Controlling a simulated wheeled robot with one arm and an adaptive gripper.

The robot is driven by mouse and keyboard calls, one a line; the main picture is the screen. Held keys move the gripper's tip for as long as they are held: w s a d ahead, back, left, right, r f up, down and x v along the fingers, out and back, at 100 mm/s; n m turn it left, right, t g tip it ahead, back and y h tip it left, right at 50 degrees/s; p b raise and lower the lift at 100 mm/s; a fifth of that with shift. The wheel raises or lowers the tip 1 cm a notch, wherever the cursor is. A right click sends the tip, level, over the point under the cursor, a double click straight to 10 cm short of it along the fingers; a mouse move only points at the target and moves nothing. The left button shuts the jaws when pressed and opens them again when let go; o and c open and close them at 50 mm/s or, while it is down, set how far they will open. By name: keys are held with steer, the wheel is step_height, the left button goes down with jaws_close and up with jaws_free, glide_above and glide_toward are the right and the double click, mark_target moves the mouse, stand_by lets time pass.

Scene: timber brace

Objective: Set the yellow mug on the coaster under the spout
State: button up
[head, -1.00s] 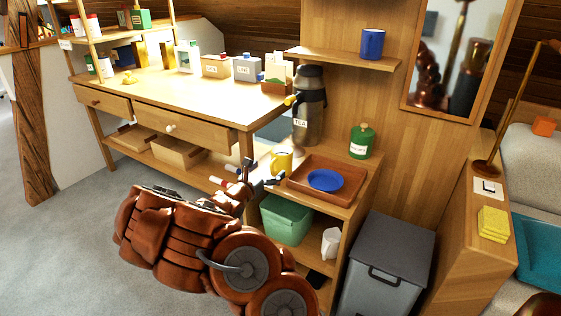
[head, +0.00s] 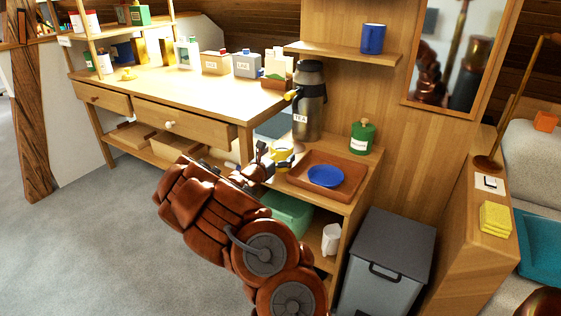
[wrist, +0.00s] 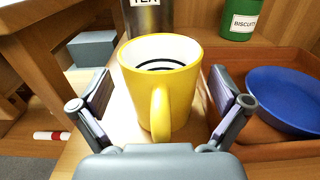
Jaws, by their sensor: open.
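The yellow mug (wrist: 178,95) stands upright between the open fingers of my gripper (wrist: 163,105) in the wrist view, its handle toward me. In the head view the mug (head: 283,152) is partly hidden by my gripper (head: 270,160). A visible gap lies between the mug and at least the right finger. The steel dispenser labelled TEA (head: 308,108) stands just behind the mug, and its lower part also shows in the wrist view (wrist: 147,17). I cannot make out the coaster; dark rings show inside the mug.
A wooden tray (head: 350,170) with a blue plate (head: 325,176) lies right of the mug. A green biscuit tin (head: 362,137) stands behind the tray. The workbench (head: 165,88) is to the left. A grey bin (head: 390,262) stands right of the shelf unit.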

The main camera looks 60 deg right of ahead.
steer(key=c, duration=1.4)
